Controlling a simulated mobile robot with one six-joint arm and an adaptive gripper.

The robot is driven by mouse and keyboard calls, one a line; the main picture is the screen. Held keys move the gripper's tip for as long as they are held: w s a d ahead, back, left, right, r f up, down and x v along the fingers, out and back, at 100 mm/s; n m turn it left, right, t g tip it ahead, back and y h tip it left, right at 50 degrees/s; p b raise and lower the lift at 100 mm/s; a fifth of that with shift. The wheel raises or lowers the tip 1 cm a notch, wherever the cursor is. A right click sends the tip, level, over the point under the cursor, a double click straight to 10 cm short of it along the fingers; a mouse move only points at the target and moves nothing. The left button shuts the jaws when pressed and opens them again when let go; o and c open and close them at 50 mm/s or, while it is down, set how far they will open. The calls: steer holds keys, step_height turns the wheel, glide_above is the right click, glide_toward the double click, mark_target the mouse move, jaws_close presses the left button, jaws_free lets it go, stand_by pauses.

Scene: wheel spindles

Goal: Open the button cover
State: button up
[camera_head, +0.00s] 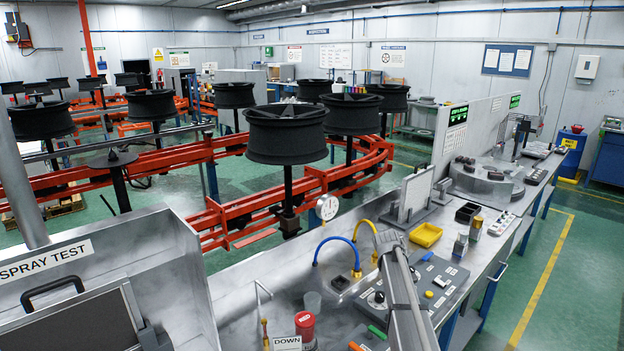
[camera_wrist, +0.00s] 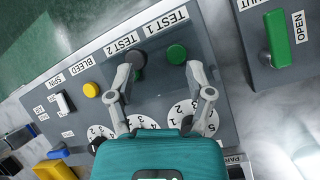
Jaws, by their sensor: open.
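My gripper (camera_wrist: 159,73) is open and empty in the wrist view, its grey fingers spread over a grey control panel (camera_wrist: 222,122). Between and just beyond the fingertips are a green button (camera_wrist: 177,54) by the TEST 1 label and a dark button (camera_wrist: 136,57) by TEST 2. A faint clear cover seems to lie over this button area; its edges and hinge are hard to make out, and I cannot tell whether the fingers touch it. The panel also shows in the head view (camera_head: 432,272), partly behind my arm.
A yellow button (camera_wrist: 91,90) by BLEED and numbered dials (camera_wrist: 183,112) sit near the fingers. A green handle (camera_wrist: 276,38) by OPEN stands to the right.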

steer(key=s+a+m+t+y, duration=0.1)
steer(key=s+a, duration=0.3)
steer(key=s, duration=0.2)
steer(key=s+a+f+m+t+y, duration=0.1)
steer(key=s+a+t, duration=0.1)
steer(key=s+a, duration=0.3)
steer(key=s+a+f+m+t+y, duration=0.1)
steer(key=s+a, duration=0.4)
steer(key=s, duration=0.4)
steer(key=shift+s+a+f+y, duration=0.15)
steer(key=shift+y, duration=0.25)
